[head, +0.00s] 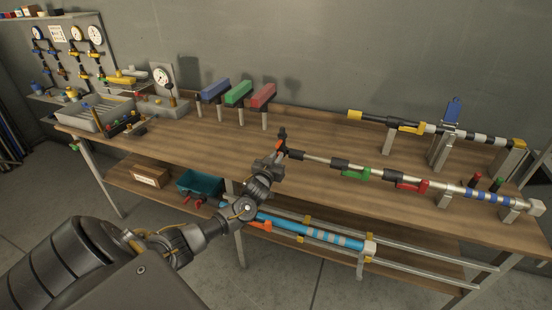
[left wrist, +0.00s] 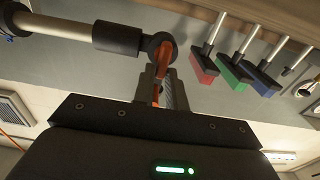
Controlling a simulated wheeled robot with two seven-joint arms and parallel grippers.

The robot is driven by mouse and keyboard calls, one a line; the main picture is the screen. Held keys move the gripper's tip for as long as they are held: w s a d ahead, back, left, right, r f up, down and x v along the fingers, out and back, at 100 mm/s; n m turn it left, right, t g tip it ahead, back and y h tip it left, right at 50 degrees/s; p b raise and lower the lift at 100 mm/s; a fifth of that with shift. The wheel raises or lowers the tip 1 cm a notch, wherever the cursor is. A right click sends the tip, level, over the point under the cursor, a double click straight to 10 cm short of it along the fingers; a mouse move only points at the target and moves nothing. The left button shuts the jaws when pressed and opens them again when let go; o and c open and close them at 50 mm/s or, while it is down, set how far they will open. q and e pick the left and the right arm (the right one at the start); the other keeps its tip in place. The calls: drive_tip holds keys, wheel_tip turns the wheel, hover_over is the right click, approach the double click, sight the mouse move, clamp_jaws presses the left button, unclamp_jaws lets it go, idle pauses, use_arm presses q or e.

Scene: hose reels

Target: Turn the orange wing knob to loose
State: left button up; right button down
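The orange wing knob (head: 281,147) is at the left end of the front rod assembly, next to a dark collar. In the left wrist view the orange wing (left wrist: 162,62) stands out from a round black hub at the rod's end. My left gripper (head: 277,159) is at the knob from the front. In the left wrist view its two grey fingers (left wrist: 160,92) stand on either side of the orange wing, which fills the narrow gap between them. The knob's far side is hidden. My right gripper is not in view.
The front rod (head: 319,159) runs right, with a green lever (head: 355,174) and a red lever (head: 411,186). A second rod (head: 484,138) lies behind. Blue, green and red blocks (head: 238,93) stand behind the knob. A blue tube (head: 300,230) lies below the bench top.

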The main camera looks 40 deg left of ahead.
use_arm(q)
clamp_jaws()
drive_tip(key=shift+n, duration=0.3)
drive_tip(key=n, duration=0.2)
drive_tip(key=shift+s+a+f+n, duration=0.1)
drive_tip(key=shift+a+n, duration=0.15)
drive_tip(key=shift+n, duration=0.15)
drive_tip(key=n, duration=0.6)
drive_tip(key=shift+s+a+f, duration=0.1)
drive_tip(key=shift+a+f, duration=0.1)
drive_tip(key=shift+a, duration=0.1)
drive_tip(key=n, duration=0.3)
drive_tip(key=n+p, duration=0.1)
drive_tip(key=n, duration=0.1)
drive_tip(key=shift+a+f+n, duration=0.15)
drive_tip(key=shift+f+n, duration=0.1)
drive_tip(key=shift+n, duration=0.05)
drive_tip(key=shift+s+f+n+p, duration=0.1)
drive_tip(key=shift+f+n+p, duration=0.15)
drive_tip(key=shift+n, duration=0.85)
drive_tip(key=shift+f+n+p, duration=0.1)
drive_tip(key=shift+n+p, duration=0.15)
drive_tip(key=shift+n, duration=0.85)
drive_tip(key=o, duration=0.5)
unclamp_jaws()
